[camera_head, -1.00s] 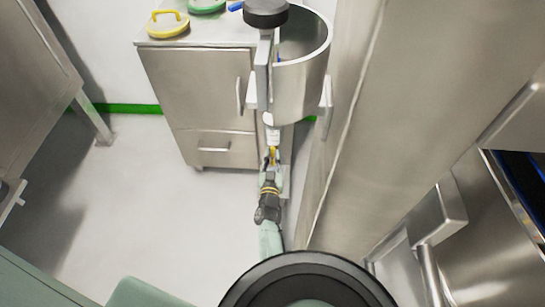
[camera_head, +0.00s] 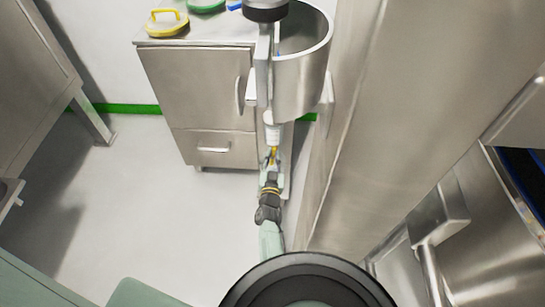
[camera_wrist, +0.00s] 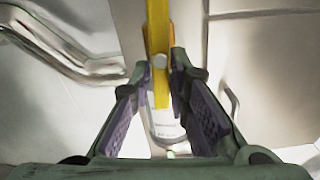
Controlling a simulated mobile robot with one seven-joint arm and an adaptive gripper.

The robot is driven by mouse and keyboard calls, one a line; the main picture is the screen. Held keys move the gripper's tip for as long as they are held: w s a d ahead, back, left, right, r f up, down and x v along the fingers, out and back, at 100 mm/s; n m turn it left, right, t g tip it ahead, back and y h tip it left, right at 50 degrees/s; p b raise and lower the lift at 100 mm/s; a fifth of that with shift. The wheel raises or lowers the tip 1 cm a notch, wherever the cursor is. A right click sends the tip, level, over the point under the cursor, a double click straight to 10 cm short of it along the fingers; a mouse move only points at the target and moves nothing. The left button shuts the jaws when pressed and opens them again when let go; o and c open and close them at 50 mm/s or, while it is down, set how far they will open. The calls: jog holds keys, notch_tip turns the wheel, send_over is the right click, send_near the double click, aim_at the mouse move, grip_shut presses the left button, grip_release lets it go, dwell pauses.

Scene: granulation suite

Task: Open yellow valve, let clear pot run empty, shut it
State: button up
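The yellow valve handle (camera_wrist: 158,30) runs down between my fingers in the wrist view. A bit of it shows in the head view (camera_head: 273,152). My gripper (camera_wrist: 160,75) is open, one finger on each side of the handle, with a gap beside it; it also shows in the head view (camera_head: 271,168). A white labelled cylinder (camera_wrist: 166,125) shows behind the handle, between the fingers. A steel-looking round vessel (camera_head: 303,88) hangs above the valve in the head view. I cannot make out a clear pot or its liquid level.
A steel cabinet (camera_head: 205,95) stands behind to the left, with a yellow lid (camera_head: 166,24) and a green lid (camera_head: 206,4) on top. A large steel panel (camera_head: 375,120) lies close on the right. Open floor (camera_head: 140,220) is on the left.

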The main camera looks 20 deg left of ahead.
jog(key=o, duration=0.4)
jog(key=shift+r, duration=0.1)
notch_tip(320, 180, up, 8)
jog(key=shift+d+f, duration=0.1)
jog(key=shift+d, duration=0.05)
jog(key=shift+r, duration=1)
